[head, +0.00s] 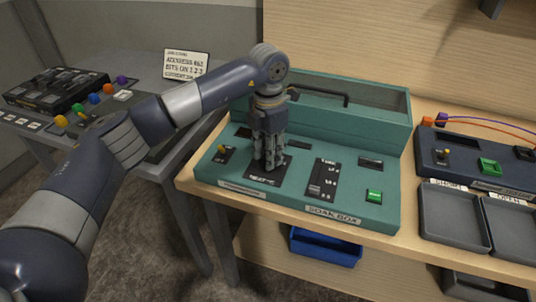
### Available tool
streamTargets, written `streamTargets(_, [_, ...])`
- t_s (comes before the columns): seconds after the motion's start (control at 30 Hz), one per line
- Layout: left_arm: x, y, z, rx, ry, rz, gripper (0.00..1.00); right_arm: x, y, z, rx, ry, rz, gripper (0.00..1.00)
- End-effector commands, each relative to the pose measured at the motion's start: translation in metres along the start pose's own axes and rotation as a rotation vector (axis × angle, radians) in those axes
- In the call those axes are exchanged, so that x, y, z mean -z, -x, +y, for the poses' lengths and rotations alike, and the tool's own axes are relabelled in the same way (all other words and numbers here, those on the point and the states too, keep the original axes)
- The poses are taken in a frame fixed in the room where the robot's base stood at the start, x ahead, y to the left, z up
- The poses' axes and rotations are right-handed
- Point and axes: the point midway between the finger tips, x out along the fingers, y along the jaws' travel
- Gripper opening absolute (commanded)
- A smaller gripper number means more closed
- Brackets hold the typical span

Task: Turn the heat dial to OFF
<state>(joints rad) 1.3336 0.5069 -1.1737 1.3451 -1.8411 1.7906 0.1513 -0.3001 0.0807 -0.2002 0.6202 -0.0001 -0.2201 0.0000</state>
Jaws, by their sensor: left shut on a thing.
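The teal soak box (385,218) stands on the wooden bench, with a panel of controls on its sloped front. My left gripper (270,163) points straight down over the black heat plate (263,180) and is shut on the heat dial. The fingers hide the dial, so its pointer and setting cannot be read. To the right of it on the panel are a black slider (322,180) with a scale and a green button (374,196). A small yellow-tipped switch (221,150) is at the left. My right gripper is not in view.
A black tray (455,217) and a dark console (478,160) with cables sit to the right. A grey table (150,72) with coloured knobs and a sign (185,65) is at the left. A blue bin (325,247) is on the lower shelf.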

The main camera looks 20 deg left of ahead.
Motion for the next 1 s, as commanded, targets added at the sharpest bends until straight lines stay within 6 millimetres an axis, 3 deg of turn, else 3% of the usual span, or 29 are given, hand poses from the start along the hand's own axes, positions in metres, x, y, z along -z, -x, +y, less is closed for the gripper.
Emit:
streamTargets(0.4, [-0.0003,0.0007,-0.0001,-0.002,0.182,-0.002,0.07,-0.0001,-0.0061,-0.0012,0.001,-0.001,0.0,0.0])
streamTargets(0.93, [-0.0005,0.0013,0.0,-0.001,0.207,-0.002,0.07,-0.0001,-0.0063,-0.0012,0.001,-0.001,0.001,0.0])
streamTargets(0.97, [-0.0005,0.0013,0.0,-0.001,0.207,-0.003,0.34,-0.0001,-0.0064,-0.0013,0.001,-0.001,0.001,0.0])
streamTargets(1.0, [-0.0005,0.0013,0.0,-0.001,0.207,-0.003,0.43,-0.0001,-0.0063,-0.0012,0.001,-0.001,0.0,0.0])
